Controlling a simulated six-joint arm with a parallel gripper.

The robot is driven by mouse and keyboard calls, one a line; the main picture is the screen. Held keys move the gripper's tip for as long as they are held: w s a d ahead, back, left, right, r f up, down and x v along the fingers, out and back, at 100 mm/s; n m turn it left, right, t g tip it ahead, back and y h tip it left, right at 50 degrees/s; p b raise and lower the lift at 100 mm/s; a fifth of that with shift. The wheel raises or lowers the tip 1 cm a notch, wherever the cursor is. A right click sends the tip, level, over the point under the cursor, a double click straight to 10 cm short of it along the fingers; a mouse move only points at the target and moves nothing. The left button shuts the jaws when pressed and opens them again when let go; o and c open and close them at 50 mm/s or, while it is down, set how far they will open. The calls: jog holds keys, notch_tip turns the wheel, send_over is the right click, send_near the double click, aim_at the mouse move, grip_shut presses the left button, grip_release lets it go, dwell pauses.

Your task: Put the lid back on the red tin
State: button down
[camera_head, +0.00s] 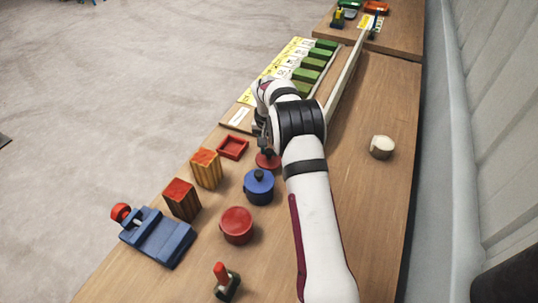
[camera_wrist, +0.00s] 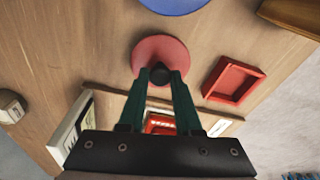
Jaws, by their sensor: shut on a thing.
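The red lid (camera_head: 267,160) is a round disc with a dark knob. In the wrist view the red lid (camera_wrist: 160,52) sits at the fingertips. My gripper (camera_wrist: 160,76) is shut on its knob. In the head view my gripper (camera_head: 264,148) is above the lid, partly hidden by my arm; I cannot tell whether the lid touches the table. The red tin (camera_head: 237,225) stands upright nearer the front, with no knob on top. It is beyond the blue pot from my gripper and outside the wrist view.
A blue pot (camera_head: 258,187) with a dark knob stands between lid and red tin. A red tray (camera_head: 233,147), two striped blocks (camera_head: 206,168), a blue device (camera_head: 158,236) and a red-handled object (camera_head: 226,282) are left and front. A white cup (camera_head: 382,147) stands right, with bare table around it.

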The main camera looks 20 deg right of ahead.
jog(key=s+d+r, duration=0.7)
jog(key=d, duration=0.1)
jog(key=s+a+r+n, duration=0.15)
jog(key=s+a, duration=0.25)
jog(key=a, duration=0.4)
jog(key=s+a+n, duration=0.3)
jog(key=s+a, duration=0.1)
jog(key=a, duration=0.4)
jog(key=s+a+r+n, duration=0.15)
jog(key=s+a, duration=0.25)
jog(key=a, duration=0.4)
jog(key=shift+y, duration=0.4)
jog(key=shift+w+d+f, duration=0.15)
jog(key=shift+f, duration=1.45)
jog(key=shift+w+d+f, duration=0.1)
jog(key=shift+f, duration=1.45)
jog(key=shift+f, duration=0.15)
jog(key=c, duration=0.5)
grip_release()
